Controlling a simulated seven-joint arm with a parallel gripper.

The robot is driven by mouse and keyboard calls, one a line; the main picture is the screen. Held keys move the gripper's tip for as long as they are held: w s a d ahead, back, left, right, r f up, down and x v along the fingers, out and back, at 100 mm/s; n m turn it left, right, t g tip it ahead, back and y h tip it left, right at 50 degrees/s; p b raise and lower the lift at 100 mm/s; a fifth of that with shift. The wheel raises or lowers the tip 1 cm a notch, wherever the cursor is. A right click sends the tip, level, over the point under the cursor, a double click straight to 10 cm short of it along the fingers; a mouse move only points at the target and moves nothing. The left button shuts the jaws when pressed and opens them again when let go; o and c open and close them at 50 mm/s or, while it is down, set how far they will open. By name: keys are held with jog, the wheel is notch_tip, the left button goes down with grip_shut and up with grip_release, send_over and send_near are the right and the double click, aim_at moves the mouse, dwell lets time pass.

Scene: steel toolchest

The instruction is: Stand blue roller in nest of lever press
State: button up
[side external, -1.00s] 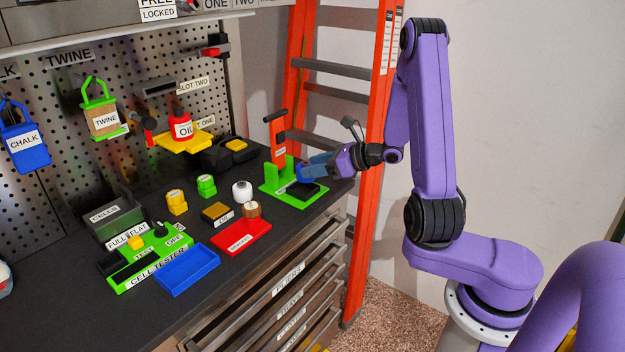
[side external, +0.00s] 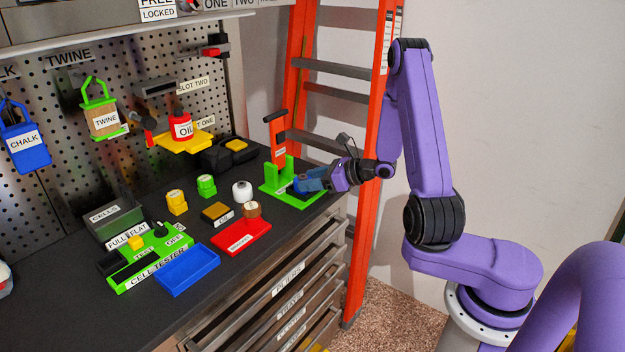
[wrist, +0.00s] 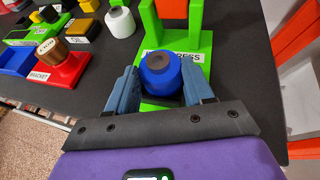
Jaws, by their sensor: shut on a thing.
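The blue roller (wrist: 160,75) stands roughly upright between the fingers of my gripper (wrist: 160,85) in the wrist view, its dark round end facing the camera. It is at the front part of the green lever press (wrist: 206,43), over or in the dark nest area; I cannot tell whether it is seated. The press label is partly hidden by the roller. In the side view the press (side external: 269,190) stands at the bench's right end with its orange lever (side external: 276,135) upright. My gripper (side external: 314,180) reaches in from the right and hides much of the roller.
A red bracket tray (side external: 241,237) with a brown-topped piece, a white spool (side external: 242,191) and a dark block (side external: 217,213) sit left of the press. An orange ladder (side external: 362,230) stands just beyond the bench's right edge. Dark bench top is clear around the press front.

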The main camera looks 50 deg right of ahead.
jog(key=shift+f, duration=0.15)
jog(key=o, duration=1)
jog(key=shift+o, duration=0.2)
